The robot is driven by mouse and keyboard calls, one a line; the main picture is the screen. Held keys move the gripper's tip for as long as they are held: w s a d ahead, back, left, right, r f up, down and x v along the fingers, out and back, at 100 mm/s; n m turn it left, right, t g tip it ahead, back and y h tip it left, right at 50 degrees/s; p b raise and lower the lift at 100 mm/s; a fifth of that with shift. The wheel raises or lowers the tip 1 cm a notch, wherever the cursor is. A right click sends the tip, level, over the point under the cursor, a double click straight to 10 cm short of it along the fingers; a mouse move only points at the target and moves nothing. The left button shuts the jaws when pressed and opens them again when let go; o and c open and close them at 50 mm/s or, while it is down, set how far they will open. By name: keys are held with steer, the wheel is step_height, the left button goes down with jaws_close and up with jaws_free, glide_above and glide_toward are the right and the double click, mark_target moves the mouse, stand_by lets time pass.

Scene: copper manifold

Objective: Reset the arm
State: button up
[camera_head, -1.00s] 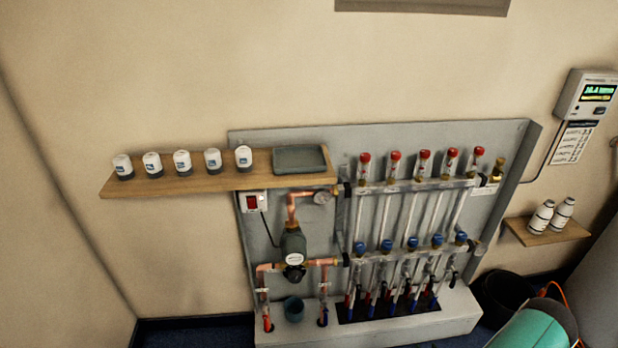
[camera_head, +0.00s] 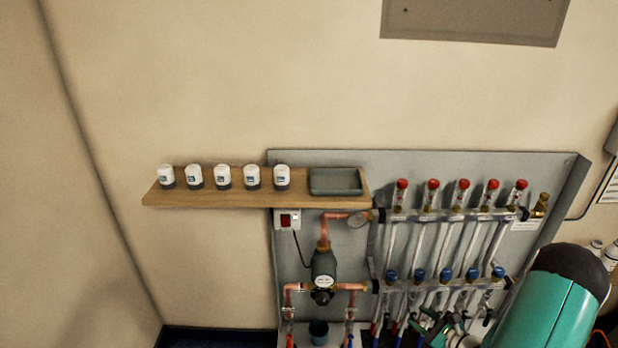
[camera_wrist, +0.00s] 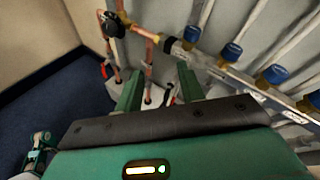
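My gripper (camera_wrist: 158,70) shows in the wrist view as two green fingers standing apart, with nothing held between them. Behind and below the fingers are copper pipes and the manifold's lower rail with blue caps. In the head view my teal arm link (camera_head: 545,300) covers the lower right of the manifold panel. Green parts of my arm's end show low in front of the lower pipes, partly cut off by the frame's bottom edge.
The manifold (camera_head: 460,215) has red-capped gauges and blue knobs on a grey panel. A wooden shelf (camera_head: 255,202) carries several white-capped containers and a grey tray (camera_head: 335,191). A pump (camera_head: 323,268) hangs below. The wall left of the shelf is clear.

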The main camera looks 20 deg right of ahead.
steer(key=a+r+n+g+y, duration=0.4)
steer(key=a+r+n+g, duration=0.5)
steer(key=a+r+n, duration=1)
steer(key=s+a+r+n+h, duration=0.4)
steer(key=s+a+r+n, duration=0.1)
steer(key=r, duration=0.4)
steer(key=s+a+r+n+h, duration=0.4)
steer(key=s+a+r+n, duration=0.1)
steer(key=s+a+r, duration=0.3)
steer(key=shift+s+r+t, duration=0.4)
steer(key=shift+s+r, duration=0.05)
steer(key=shift+r, duration=0.2)
